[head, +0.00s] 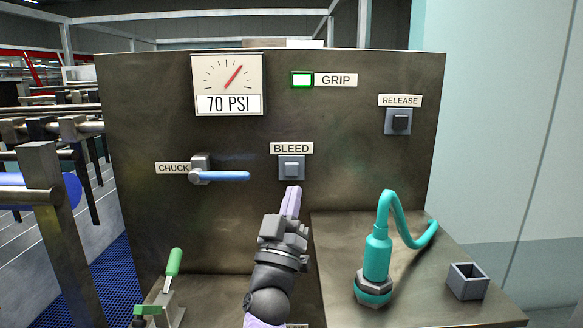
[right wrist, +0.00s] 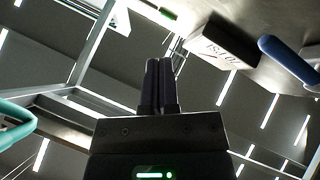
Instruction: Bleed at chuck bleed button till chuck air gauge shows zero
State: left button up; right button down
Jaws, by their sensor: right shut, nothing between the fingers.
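The chuck air gauge (head: 228,78) on the dark upright panel reads 70 PSI, its red needle pointing up and right. The grey BLEED button (head: 291,168) sits under its label, lower on the panel. My right gripper (head: 293,189) is shut and empty, its fingertips just below the button in the head view. I cannot tell whether they touch it. In the right wrist view the closed fingers (right wrist: 160,66) point upward, with the gauge (right wrist: 222,47) seen upside down; the button is not visible there. My left gripper is not in view.
A blue CHUCK lever (head: 225,176) lies level left of the button. A lit green GRIP lamp (head: 303,80) and a RELEASE button (head: 398,121) are on the panel. A teal hose fitting (head: 377,255) and a small grey square holder (head: 468,281) stand at lower right.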

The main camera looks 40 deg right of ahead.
aim_at(292, 169)
jog(key=w+d+b, duration=0.2)
jog(key=w+b, duration=0.1)
jog(key=w+d+b, duration=0.3)
jog(key=shift+w+d, duration=0.2)
jog(key=shift+w, duration=0.05)
dwell(0.3)
jog(key=shift+w+d, duration=0.1)
dwell(1.8)
jog(key=shift+w+d, duration=0.2)
jog(key=shift+w, duration=0.05)
